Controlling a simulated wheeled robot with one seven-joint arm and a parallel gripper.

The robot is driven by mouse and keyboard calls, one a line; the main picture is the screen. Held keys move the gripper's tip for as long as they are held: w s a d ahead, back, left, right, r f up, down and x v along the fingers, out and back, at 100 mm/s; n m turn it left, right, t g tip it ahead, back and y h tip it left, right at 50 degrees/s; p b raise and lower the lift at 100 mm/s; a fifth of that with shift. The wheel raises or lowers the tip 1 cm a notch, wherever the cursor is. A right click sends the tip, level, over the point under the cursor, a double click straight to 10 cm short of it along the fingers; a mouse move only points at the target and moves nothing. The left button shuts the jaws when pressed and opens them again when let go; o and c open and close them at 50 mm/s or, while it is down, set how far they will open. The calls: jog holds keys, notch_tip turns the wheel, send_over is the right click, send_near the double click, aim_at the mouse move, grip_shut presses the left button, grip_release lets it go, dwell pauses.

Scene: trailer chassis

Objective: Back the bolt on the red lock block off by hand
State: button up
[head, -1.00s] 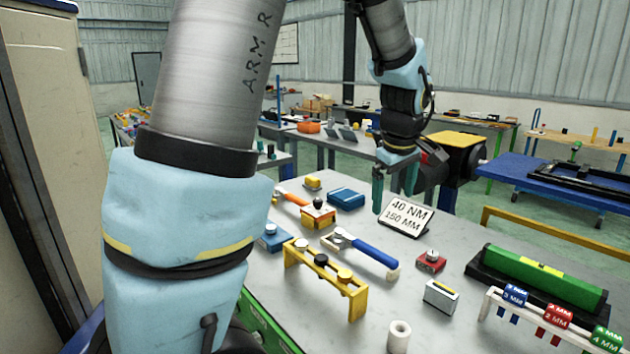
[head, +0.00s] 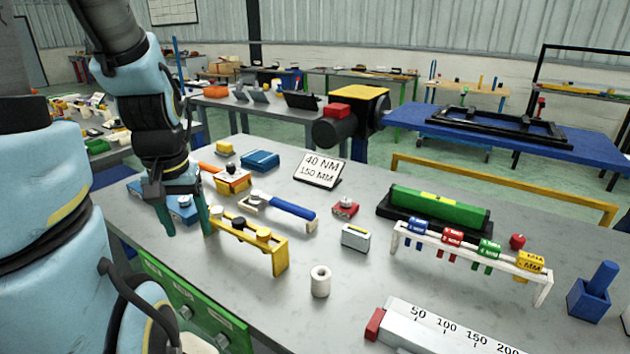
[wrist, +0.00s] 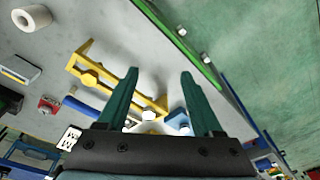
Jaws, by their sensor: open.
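The red lock block (head: 345,208) is a small red block with a grey round bolt head (head: 346,200) on top. It sits on the grey bench (head: 300,245), right of a blue-handled wrench. In the wrist view the red block (wrist: 48,105) shows at the far left. My gripper (head: 187,228) is open, with green fingers pointing down by the left end of the yellow rack, well left of the red block. In the wrist view nothing shows between the fingertips (wrist: 159,74).
The yellow rack (head: 276,257) and blue-handled wrench (head: 290,208) stand between my gripper and the red block. A grey box (head: 355,238), white cylinder (head: 320,282), sign (head: 318,170) and green bar (head: 440,209) stand around it.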

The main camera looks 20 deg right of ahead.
jog(key=w+d+m, duration=0.7)
jog(key=d+m, duration=0.1)
jog(key=m, duration=0.3)
jog(key=m+t+h+b, duration=0.1)
jog(key=m+t, duration=0.2)
jog(key=m, duration=2.4)
send_near(346, 200)
jog(key=p+x, duration=0.1)
jog(key=x, duration=0.7)
grip_shut()
